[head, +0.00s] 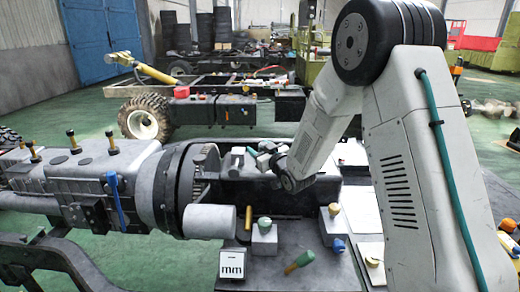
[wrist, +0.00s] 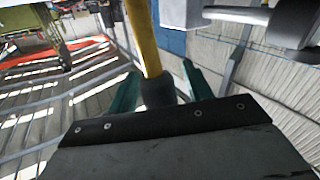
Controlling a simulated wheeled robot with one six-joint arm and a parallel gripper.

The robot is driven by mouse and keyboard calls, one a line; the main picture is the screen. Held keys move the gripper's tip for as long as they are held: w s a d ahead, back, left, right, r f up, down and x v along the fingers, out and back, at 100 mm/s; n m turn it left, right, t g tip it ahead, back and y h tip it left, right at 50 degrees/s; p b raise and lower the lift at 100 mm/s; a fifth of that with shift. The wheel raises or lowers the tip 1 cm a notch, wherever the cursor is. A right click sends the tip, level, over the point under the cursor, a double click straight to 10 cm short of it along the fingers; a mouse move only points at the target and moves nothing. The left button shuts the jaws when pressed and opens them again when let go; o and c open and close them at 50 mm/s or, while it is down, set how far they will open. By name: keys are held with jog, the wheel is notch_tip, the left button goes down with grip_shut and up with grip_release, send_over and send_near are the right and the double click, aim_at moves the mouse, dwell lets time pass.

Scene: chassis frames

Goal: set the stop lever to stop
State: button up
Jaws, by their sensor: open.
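My gripper (head: 268,150) is at the end of my arm, over the dark housing in the middle of the head view. In the wrist view its two teal fingers (wrist: 160,88) stand apart, open. A yellow rod with a dark collar (wrist: 143,40) shows between them, apparently the stop lever; I cannot tell whether it touches either finger. In the head view my gripper hides that spot, so the lever's setting cannot be read. A dark plate with screws (wrist: 165,125) fills the bottom of the wrist view.
A grey cylinder (head: 209,221) and a white marked card (head: 232,264) are in front. A green-capped yellow handle (head: 300,262) lies on the dark table. A wheeled chassis (head: 215,105) stands behind.

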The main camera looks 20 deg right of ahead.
grip_shut()
jog(key=shift+s+a+f+n+t+y, duration=0.15)
jog(key=shift+s+n+t+y, duration=0.1)
jog(key=shift+s+n+t, duration=0.25)
jog(key=shift+s+a+f+n+t+y, duration=0.15)
jog(key=shift+s+n+t+y, duration=0.1)
jog(key=shift+s+n+t, duration=0.25)
grip_release()
jog(key=v, duration=0.7)
jog(key=shift+s, duration=0.4)
jog(key=shift+f, duration=0.15)
